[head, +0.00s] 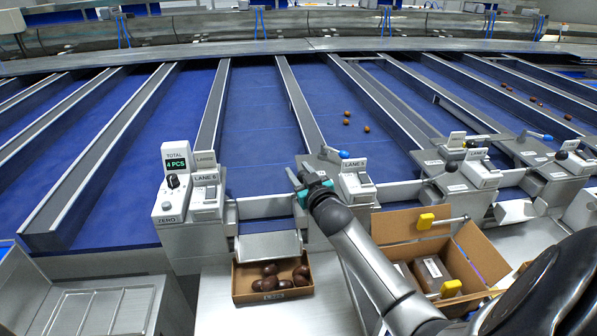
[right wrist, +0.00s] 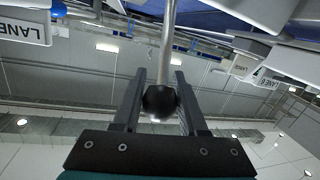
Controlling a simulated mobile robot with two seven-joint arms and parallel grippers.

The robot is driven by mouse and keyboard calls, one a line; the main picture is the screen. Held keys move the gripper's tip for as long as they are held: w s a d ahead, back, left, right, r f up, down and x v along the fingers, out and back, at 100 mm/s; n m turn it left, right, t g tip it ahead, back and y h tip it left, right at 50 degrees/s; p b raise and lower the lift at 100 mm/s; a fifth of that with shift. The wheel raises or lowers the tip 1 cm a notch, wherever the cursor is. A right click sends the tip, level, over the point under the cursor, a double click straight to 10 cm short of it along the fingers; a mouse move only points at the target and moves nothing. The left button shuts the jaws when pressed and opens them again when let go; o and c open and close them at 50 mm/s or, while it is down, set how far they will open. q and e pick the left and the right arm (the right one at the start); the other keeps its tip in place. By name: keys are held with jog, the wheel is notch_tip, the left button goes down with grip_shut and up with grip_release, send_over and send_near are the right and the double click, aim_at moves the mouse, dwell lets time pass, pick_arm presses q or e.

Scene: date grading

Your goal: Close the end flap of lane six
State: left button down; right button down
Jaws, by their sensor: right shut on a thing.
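My right gripper (head: 306,186) is at the end of a lane, between the post labelled lane 6 (head: 207,190) and the neighbouring post (head: 357,180). In the right wrist view its fingers (right wrist: 160,98) are closed around a black ball knob (right wrist: 159,101) on a thin metal rod (right wrist: 168,45). A grey metal panel (head: 265,207) crosses the end of this lane. A sloping metal chute (head: 268,246) lies below it; I cannot tell the exact flap angle. My left gripper is not in view.
A cardboard box (head: 272,297) with several dark dates stands under the chute. An open carton (head: 400,224) stands to the right under my right arm. A blue-knobbed lever (head: 343,154) is close beside the gripper. The lane's blue belt (head: 258,130) looks clear.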

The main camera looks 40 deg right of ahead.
jog(key=shift+s+a+f, duration=0.1)
jog(key=shift+s+a, duration=0.1)
jog(key=shift+s, duration=0.1)
dwell(0.4)
jog(key=c, duration=0.6)
grip_release()
jog(key=shift+c, duration=0.2)
jog(key=shift+o, duration=0.9)
jog(key=shift+s, duration=0.15)
jog(key=v, duration=1.5)
